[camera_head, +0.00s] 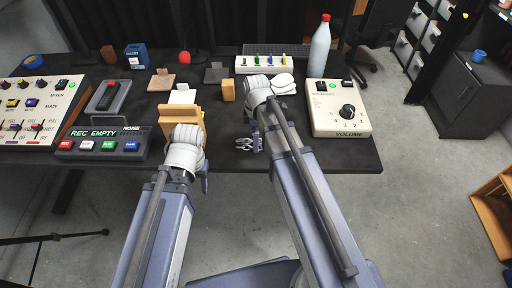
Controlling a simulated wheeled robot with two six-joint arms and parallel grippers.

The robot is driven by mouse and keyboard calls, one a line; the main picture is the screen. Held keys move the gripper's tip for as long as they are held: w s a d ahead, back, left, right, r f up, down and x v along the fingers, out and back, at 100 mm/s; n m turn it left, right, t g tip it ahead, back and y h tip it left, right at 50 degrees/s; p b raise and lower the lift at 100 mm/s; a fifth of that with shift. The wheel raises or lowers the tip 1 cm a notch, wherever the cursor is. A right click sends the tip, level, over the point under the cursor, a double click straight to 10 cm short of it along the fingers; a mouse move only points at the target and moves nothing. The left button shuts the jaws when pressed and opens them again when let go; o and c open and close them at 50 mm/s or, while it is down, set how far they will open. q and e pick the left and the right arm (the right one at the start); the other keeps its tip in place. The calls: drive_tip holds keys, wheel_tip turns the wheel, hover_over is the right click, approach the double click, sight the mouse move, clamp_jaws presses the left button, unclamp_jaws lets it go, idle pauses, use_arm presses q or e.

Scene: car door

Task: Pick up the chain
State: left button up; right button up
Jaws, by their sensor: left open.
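A small grey metal piece with link-like loops, probably the chain (243,144), lies at the front edge of the dark table, just left of my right arm. It is too small to make out clearly. My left gripper (186,139) is open over the front of the table, to the left of this piece and apart from it. Its fingertips are mostly hidden by its white wrist. My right gripper (262,88) is farther back over the table, beyond the metal piece. Its fingers are hidden behind its wrist.
A tan holder (181,115) stands just beyond my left gripper. A recorder box (103,146) is to its left and a volume box (340,108) is at the right. A wooden block (228,90), a bottle (320,46) and a slider panel (262,65) stand farther back.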

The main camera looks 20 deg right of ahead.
wheel_tip(320, 180, down, 2)
drive_tip(key=shift+b, duration=0.5)
drive_tip(key=shift+r, duration=0.1)
clamp_jaws()
idle(0.4)
